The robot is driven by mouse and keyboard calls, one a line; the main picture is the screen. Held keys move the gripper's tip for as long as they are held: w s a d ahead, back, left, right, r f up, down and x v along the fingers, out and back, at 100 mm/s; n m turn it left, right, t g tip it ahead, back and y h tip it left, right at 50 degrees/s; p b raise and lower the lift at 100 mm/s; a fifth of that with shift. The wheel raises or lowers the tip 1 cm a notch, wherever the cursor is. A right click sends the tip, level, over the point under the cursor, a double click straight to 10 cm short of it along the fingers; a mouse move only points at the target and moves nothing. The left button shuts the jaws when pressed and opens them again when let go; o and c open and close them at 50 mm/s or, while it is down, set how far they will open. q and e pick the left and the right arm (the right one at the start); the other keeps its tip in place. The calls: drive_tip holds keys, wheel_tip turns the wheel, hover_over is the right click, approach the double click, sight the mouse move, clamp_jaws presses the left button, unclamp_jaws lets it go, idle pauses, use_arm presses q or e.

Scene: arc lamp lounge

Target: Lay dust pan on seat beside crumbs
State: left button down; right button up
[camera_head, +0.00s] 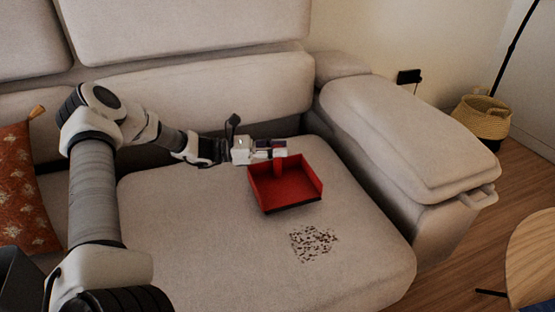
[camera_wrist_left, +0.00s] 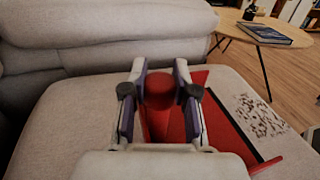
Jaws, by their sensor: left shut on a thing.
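The red dust pan (camera_head: 287,191) is over the seat (camera_head: 200,225), with its dark front lip facing the patch of crumbs (camera_head: 314,244). The crumbs lie as dark specks just in front of the pan. My left gripper (camera_head: 279,152) is shut on the pan's handle at its back. In the left wrist view the round red handle end (camera_wrist_left: 160,88) sits between the two fingers, and the crumbs (camera_wrist_left: 259,117) show at the right. I cannot tell whether the pan's underside touches the seat. My right gripper is out of view.
The padded armrest (camera_head: 410,135) rises to the right of the seat, and the backrest (camera_head: 200,95) stands behind. A patterned orange cushion (camera_head: 25,195) is at the left. A round wooden table (camera_head: 533,262) stands at the right edge. The seat's front left is bare.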

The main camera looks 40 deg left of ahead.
sight(284, 173)
use_arm(q)
wheel_tip(284, 173, down, 4)
drive_tip(key=shift+r+b, duration=0.25)
drive_tip(key=shift+b, duration=0.65)
drive_tip(key=shift+r, duration=0.2)
drive_tip(key=shift+f, duration=0.2)
drive_tip(key=c, duration=0.9)
unclamp_jaws()
drive_tip(key=shift+r, duration=0.1)
